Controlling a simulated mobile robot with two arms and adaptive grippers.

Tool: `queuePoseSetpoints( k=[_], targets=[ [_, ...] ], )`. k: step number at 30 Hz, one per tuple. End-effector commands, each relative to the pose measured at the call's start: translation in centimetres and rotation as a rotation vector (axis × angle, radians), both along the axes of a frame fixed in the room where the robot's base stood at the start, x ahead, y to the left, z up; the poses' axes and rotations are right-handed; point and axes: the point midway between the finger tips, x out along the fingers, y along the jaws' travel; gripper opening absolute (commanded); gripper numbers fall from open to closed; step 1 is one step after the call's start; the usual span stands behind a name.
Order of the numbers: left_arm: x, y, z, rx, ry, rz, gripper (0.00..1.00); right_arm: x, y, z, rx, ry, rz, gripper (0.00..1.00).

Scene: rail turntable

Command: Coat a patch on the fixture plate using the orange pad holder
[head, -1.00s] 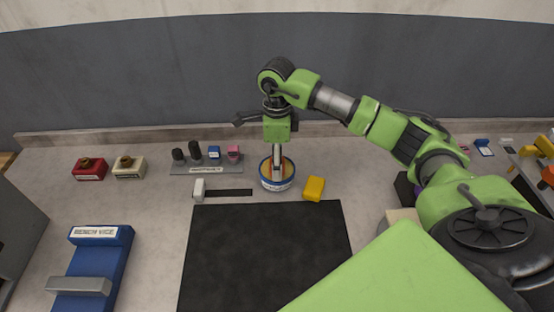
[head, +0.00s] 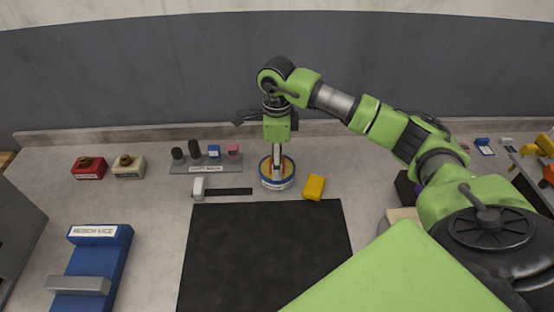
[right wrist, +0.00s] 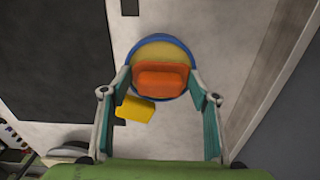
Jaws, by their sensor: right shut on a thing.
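The orange pad holder (right wrist: 162,78) sits between the fingers of my right gripper (head: 277,165), which is shut on it. It is over or in a round blue-rimmed tin (head: 277,184) with yellowish contents, which also shows in the right wrist view (right wrist: 186,46). I cannot tell how deep the pad is in the tin. A large dark flat rectangle (head: 265,255) lies on the bench in front of the tin; no label on it is readable, so I cannot tell whether it is the fixture plate. My left gripper is not in view.
A yellow block (head: 314,187) lies just right of the tin. A white-handled tool with a dark strip (head: 225,192) lies left of it. Behind is a grey rack (head: 205,168) with small parts. A blue bench vice (head: 97,255) stands at the front left. Red (head: 89,170) and white (head: 130,168) boxes stand at the far left.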

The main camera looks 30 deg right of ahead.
Motion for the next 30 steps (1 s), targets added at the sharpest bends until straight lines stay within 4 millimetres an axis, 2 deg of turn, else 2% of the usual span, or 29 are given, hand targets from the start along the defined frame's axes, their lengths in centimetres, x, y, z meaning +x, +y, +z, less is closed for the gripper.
queuePoseSetpoints(
  k=[17, 30],
  targets=[
    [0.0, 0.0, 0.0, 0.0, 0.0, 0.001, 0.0, -0.1, 0.0, -0.1, 0.0, 0.004, 0.001, 0.38],
    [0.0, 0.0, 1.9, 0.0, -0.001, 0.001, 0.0, 0.0, 0.0, 3.1, 0.0, 0.001, 0.001, 0.38]
  ],
)
